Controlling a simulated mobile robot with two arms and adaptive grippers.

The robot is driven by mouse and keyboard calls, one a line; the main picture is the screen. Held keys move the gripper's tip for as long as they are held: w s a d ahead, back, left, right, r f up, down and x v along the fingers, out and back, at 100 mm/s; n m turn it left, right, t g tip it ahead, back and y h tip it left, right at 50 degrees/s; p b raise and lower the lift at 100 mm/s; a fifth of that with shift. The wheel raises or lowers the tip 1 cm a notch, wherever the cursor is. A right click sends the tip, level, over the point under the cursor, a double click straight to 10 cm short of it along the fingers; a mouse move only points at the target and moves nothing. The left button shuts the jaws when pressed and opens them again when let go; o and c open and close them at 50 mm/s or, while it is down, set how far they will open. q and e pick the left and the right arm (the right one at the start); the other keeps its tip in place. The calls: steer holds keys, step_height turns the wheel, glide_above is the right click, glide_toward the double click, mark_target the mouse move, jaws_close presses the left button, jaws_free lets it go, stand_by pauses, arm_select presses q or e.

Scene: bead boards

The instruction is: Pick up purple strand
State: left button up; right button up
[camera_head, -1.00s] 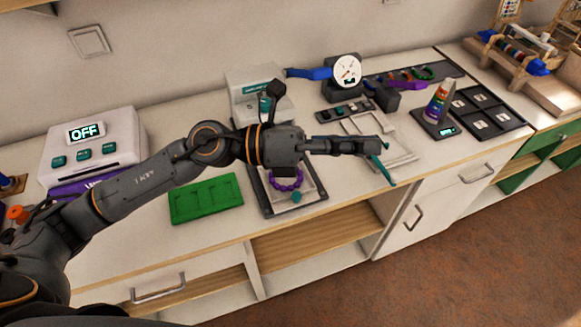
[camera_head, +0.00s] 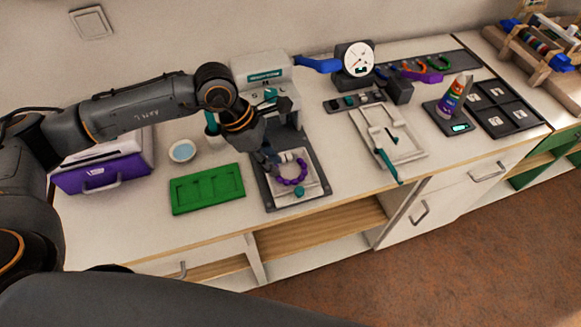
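The purple strand (camera_head: 293,180) is a curved string of purple beads on a pale plate in a dark tray (camera_head: 311,204), in front of the white machine. A teal round piece (camera_head: 299,191) sits at the front of that plate. My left gripper (camera_head: 272,160) points down over the back left of the tray, close to the strand's left end. Its fingers are small and dark here, so I cannot tell whether they are open or touch the strand. My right gripper is not in view.
A green tray (camera_head: 207,188) lies left of the dark tray. A white frame with a teal lever (camera_head: 388,166) stands to the right. The white machine (camera_head: 262,66) and a round dial gauge (camera_head: 357,58) stand behind. A small blue-topped dish (camera_head: 182,151) is at the left.

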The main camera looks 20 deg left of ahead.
mark_target(288, 180)
arm_select(q)
steer(key=shift+d+f, duration=0.3)
steer(key=shift+f, duration=0.35)
steer(key=shift+d+f+p, duration=0.2)
steer(key=shift+f+p, duration=0.05)
steer(key=shift+p, duration=0.05)
steer(key=p+x, duration=0.1)
steer(key=x, duration=0.2)
steer(key=shift+w+d+f, duration=0.15)
steer(key=shift+d+f, duration=0.05)
steer(key=shift+f, duration=0.1)
steer(key=shift+d+f, duration=0.15)
steer(key=shift+f, duration=0.25)
jaws_close()
